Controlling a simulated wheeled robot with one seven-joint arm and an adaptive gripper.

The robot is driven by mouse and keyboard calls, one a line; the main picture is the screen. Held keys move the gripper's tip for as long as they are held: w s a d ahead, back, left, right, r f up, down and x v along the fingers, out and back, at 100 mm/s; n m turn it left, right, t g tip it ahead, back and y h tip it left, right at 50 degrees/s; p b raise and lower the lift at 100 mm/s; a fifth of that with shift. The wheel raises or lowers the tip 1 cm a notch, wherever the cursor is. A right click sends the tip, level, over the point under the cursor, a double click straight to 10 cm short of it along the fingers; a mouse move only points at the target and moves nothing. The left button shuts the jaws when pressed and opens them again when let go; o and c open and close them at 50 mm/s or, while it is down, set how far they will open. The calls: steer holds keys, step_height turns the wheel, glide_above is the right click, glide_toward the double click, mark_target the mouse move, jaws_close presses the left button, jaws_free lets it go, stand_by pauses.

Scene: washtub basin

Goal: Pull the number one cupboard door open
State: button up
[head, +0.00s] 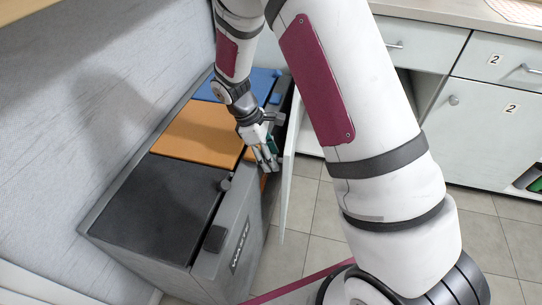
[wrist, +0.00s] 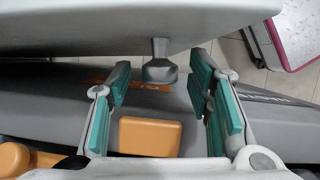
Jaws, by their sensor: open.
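A pale cupboard door (head: 289,175) stands swung out from the counter, seen nearly edge-on in the head view. No number shows on its visible face. In the wrist view the door (wrist: 130,22) fills the top, and its grey knob (wrist: 160,68) sticks out toward me. My gripper (head: 268,163) is beside the door, on its left in the head view, over the bins. In the wrist view my gripper (wrist: 162,82) is open, with teal pads on either side of the knob and gaps on both sides. The knob is hidden in the head view.
Bins with a black lid (head: 155,205), an orange lid (head: 200,132) and a blue lid (head: 238,85) stand close under my gripper, against the wall. Tiled floor (head: 310,215) is clear right of the door.

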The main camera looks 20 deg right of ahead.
steer(key=shift+c, duration=0.6)
jaws_close()
steer(key=s+d+n+p, duration=0.1)
steer(key=s+d+n, duration=0.1)
steer(key=s+d, duration=0.2)
steer(key=d, duration=0.3)
steer(key=shift+s+d+t, duration=0.2)
steer(key=shift+d+t, duration=0.05)
steer(key=shift+t, duration=0.05)
steer(key=shift+o, duration=0.6)
jaws_free()
